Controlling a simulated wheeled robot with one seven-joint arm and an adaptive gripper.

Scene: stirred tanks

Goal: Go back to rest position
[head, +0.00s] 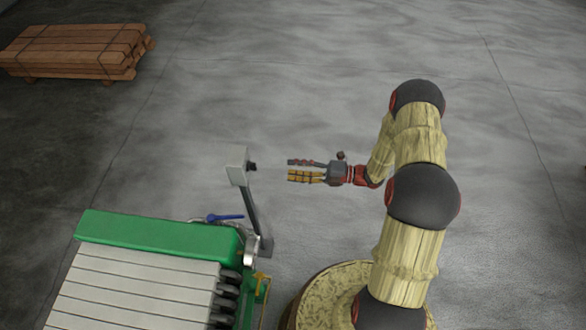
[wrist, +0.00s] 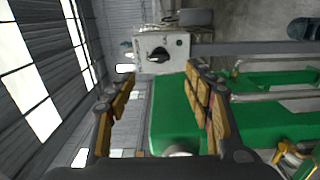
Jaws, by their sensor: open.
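My gripper (head: 290,170) is open and empty in the head view. It points left, held in the air to the right of a grey control box (head: 237,165) on a post, with a clear gap between them. In the wrist view my gripper (wrist: 158,100) shows two fingers spread apart. The control box (wrist: 150,50) with its black knob appears beyond the fingertips there. Nothing is between the fingers.
A green machine (head: 150,235) with pale slats stands at lower left, with a blue-handled lever (head: 225,217) near its corner. A stack of wooden beams (head: 75,50) lies at the upper left. The grey floor behind and to the right is clear.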

